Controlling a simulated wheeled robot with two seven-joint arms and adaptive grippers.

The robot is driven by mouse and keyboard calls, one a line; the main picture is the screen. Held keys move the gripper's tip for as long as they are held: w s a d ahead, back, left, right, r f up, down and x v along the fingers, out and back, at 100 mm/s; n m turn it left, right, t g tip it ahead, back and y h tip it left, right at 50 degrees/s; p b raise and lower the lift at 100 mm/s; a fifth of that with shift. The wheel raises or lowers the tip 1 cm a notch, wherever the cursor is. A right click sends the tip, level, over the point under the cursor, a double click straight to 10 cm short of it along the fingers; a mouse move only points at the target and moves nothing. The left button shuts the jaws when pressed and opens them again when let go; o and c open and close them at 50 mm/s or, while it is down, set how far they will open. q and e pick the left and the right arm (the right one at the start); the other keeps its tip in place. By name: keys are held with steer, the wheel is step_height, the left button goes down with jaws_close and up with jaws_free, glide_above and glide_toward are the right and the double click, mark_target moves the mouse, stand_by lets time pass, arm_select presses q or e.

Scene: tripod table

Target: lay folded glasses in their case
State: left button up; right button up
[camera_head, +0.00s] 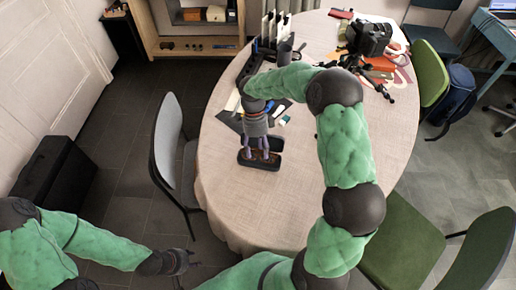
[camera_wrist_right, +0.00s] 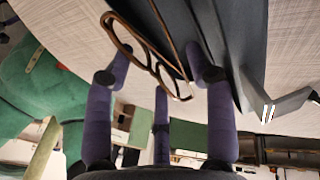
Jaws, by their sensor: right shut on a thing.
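My right gripper (camera_head: 263,153) points down directly over the case. It is shut on the brown-framed glasses (camera_wrist_right: 117,42), whose frame shows between its purple fingers in the right wrist view (camera_wrist_right: 160,75). The glasses are at the case; whether they touch its floor I cannot tell. In the head view they are mostly hidden by the gripper. My left gripper (camera_head: 184,262) is off the table at lower left, fingers apart and empty.
Behind the case lie a dark mat (camera_head: 232,119) with small items and a black organizer (camera_head: 250,68). A camera (camera_head: 368,40) and orange boxes (camera_head: 380,64) stand at the back right. A grey chair (camera_head: 167,140) is at left. The table (camera_head: 225,190) is clear in front.

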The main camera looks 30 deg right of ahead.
steer(key=shift+f, duration=0.1)
steer(key=o, duration=1)
steer(key=v, duration=1.2)
